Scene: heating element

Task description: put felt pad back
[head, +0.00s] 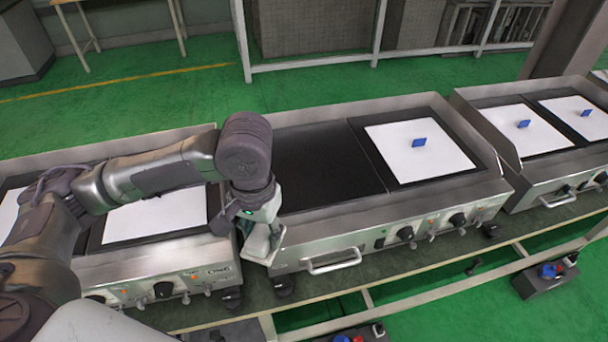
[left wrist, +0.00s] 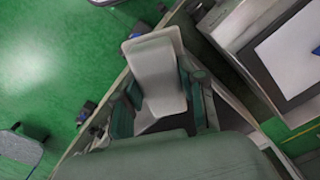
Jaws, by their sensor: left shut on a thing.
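White square pads with small blue tabs lie on the dark griddle plates. One pad (head: 420,158) is on the right half of the middle griddle (head: 325,255); that griddle's left half (head: 310,165) is bare black. My left gripper (head: 262,238) points down at the front left corner of the middle griddle, beside the left griddle. It is shut on a pale flat thing (left wrist: 156,75), seen between its fingers in the left wrist view; I cannot tell whether this is a felt pad. My right gripper is not in view.
The left griddle (head: 195,270) has white pads, partly covered by my arm. The right griddle (head: 535,185) has two pads with blue tabs. Raised metal rims edge the griddles, with knobs and handles in front. A control box (head: 545,280) stands at lower right.

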